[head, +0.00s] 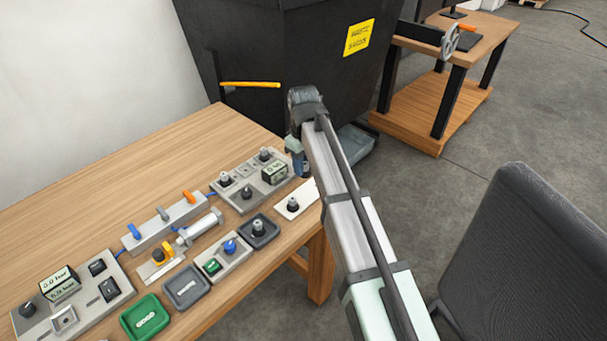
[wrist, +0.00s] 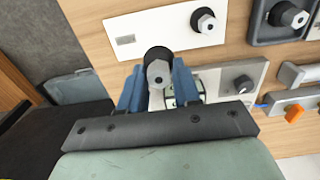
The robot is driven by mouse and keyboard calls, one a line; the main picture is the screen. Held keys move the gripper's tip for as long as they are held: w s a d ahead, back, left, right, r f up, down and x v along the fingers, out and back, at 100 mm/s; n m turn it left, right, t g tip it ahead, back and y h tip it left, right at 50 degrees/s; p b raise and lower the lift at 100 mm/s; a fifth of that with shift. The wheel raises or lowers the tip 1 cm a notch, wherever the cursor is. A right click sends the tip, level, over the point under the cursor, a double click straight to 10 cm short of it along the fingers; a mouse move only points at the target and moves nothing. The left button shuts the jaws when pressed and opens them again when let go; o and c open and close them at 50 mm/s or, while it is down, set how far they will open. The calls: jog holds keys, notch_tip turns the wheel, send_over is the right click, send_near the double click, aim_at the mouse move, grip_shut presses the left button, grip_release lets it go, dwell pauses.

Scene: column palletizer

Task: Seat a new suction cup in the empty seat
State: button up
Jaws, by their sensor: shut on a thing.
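My gripper (wrist: 158,88) has blue fingers and is shut on a suction cup (wrist: 157,68) with a dark round rim and a grey hex fitting, seen end-on in the wrist view. In the head view my gripper (head: 299,162) is at the right end of the table, its fingertips mostly hidden by my arm. The grey panel (head: 236,205) beside it carries several dark cups on fittings. A bare square seat (head: 245,170) shows between them. In the wrist view the panel (wrist: 258,68) is partly behind the gripper, and the bare seat cannot be made out.
A white plate (wrist: 150,22) with one cup stands near the gripper. A dark tray (head: 273,238) holds another cup. A valve manifold (head: 160,225) with coloured levers, a cylinder, a green tray (head: 145,317) and another panel lie left. A black bin (head: 290,60) stands behind the table.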

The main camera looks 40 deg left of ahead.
jog(key=shift+s+a+r, duration=0.1)
jog(key=shift+r, duration=0.8)
jog(key=s+a, duration=0.3)
jog(key=s, duration=0.1)
send_over(245, 170)
jog(key=shift+a+f, duration=0.15)
jog(key=shift+f, duration=0.45)
jog(key=shift+f, duration=2.8)
jog(key=shift+f, duration=0.5)
jog(key=o, duration=0.7)
